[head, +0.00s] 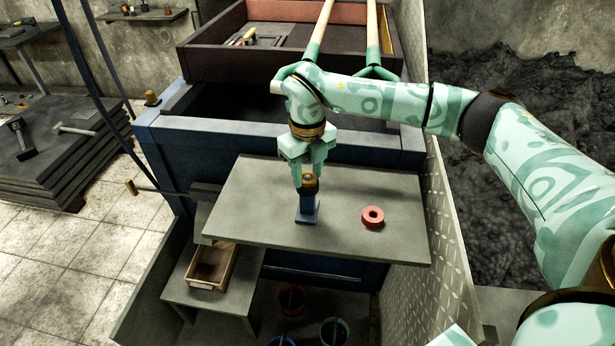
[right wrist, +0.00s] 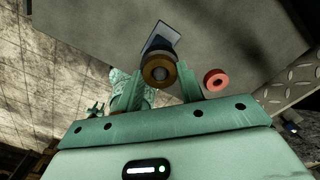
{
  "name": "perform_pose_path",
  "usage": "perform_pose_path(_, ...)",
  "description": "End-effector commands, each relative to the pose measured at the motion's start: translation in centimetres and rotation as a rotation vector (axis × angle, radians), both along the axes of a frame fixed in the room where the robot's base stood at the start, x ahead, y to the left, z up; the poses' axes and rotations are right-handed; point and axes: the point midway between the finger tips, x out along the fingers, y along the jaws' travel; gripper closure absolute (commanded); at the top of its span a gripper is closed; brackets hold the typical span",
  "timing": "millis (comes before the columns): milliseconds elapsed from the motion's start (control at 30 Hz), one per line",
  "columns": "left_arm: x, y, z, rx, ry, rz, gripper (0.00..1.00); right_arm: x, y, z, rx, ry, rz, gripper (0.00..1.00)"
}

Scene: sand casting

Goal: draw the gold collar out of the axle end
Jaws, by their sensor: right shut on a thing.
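My right gripper (head: 309,181) points down over the grey table and is shut on the gold collar (head: 310,187). The collar sits at the top of a small blue stand (head: 307,210), which is upright on the table. In the right wrist view the gold collar (right wrist: 158,62) shows as a ring around a grey round end (right wrist: 159,73), with a finger on each side. The blue stand (right wrist: 163,38) shows behind it. I cannot tell how far the collar sits on the axle end.
A red ring (head: 373,216) lies flat on the grey table (head: 260,190), right of the stand; it also shows in the right wrist view (right wrist: 216,79). A wooden box (head: 226,269) stands on a lower shelf at left. A blue frame (head: 270,135) rises behind the table.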

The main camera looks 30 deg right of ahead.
Motion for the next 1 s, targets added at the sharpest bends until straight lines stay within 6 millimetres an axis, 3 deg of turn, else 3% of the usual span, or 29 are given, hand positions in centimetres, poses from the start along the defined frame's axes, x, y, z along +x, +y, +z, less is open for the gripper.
perform_pose_path(233, 0.0, 0.0, 0.3, 0.0, -0.001, 0.0, 0.64, 0.1, 0.0, 0.9, -0.001, -0.003, 0.0, 0.84)
perform_pose_path(400, 0.2, 0.0, 1.1, 0.0, -0.006, 0.001, 0.64, 0.1, 0.0, 3.7, 0.001, -0.005, -0.001, 0.84)
perform_pose_path(700, 0.7, 0.0, 3.0, 0.001, -0.017, 0.001, 0.64, -5.3, 0.6, 9.9, 0.0, -0.005, 0.002, 0.84)
perform_pose_path(1000, 0.9, 0.0, 3.5, 0.0, -0.021, 0.001, 0.64, -11.5, 1.4, 12.1, 0.0, -0.002, 0.002, 0.84)
